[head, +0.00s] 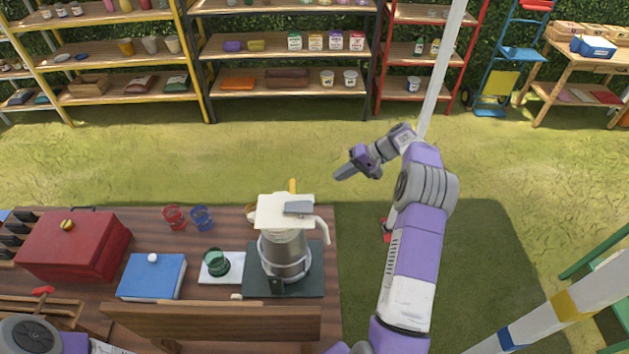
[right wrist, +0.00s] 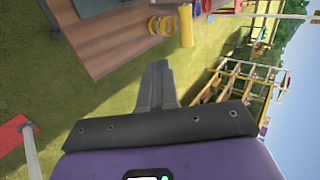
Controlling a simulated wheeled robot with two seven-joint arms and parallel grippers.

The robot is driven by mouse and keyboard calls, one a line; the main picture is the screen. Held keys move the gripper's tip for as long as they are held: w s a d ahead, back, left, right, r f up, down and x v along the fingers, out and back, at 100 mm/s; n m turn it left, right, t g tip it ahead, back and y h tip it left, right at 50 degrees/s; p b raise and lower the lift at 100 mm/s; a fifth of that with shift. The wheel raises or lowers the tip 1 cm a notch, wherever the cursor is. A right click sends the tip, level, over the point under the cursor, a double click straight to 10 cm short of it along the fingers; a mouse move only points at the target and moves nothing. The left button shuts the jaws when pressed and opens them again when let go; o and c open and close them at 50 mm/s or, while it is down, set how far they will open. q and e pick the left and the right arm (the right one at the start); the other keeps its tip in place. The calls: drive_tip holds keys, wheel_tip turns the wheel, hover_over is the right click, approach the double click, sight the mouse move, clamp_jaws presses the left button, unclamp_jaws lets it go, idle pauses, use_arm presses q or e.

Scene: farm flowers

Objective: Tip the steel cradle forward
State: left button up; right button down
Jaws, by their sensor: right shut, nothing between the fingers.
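The steel cradle (head: 263,262) is a metal frame around a steel jug (head: 285,252) with a white lid and handle. It stands upright on a dark square mat (head: 312,284) near the table's right end. A small green cup (head: 215,262) sits on a white tile (head: 232,272) just left of the mat. My right gripper (head: 345,173) is shut and empty, beyond the table's far right corner, above the grass and apart from the cradle. Its closed fingers (right wrist: 157,85) also show in the right wrist view. My left gripper is out of view; only part of my left arm shows at the lower left.
On the wooden table (head: 150,225) are a red box (head: 72,245), a blue book-like box (head: 152,277), and red (head: 174,217) and blue (head: 202,218) cups. A wooden board (head: 210,322) runs along the near edge. Shelves (head: 285,75) stand far back; open grass lies between.

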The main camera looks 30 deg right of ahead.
use_arm(q)
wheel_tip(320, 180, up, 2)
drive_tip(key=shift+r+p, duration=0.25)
drive_tip(key=shift+p, duration=1)
use_arm(e)
drive_tip(key=w+a+f, duration=0.5)
drive_tip(key=w+a, duration=0.1)
drive_tip(key=a, duration=0.3)
drive_tip(key=shift+a+f, duration=0.3)
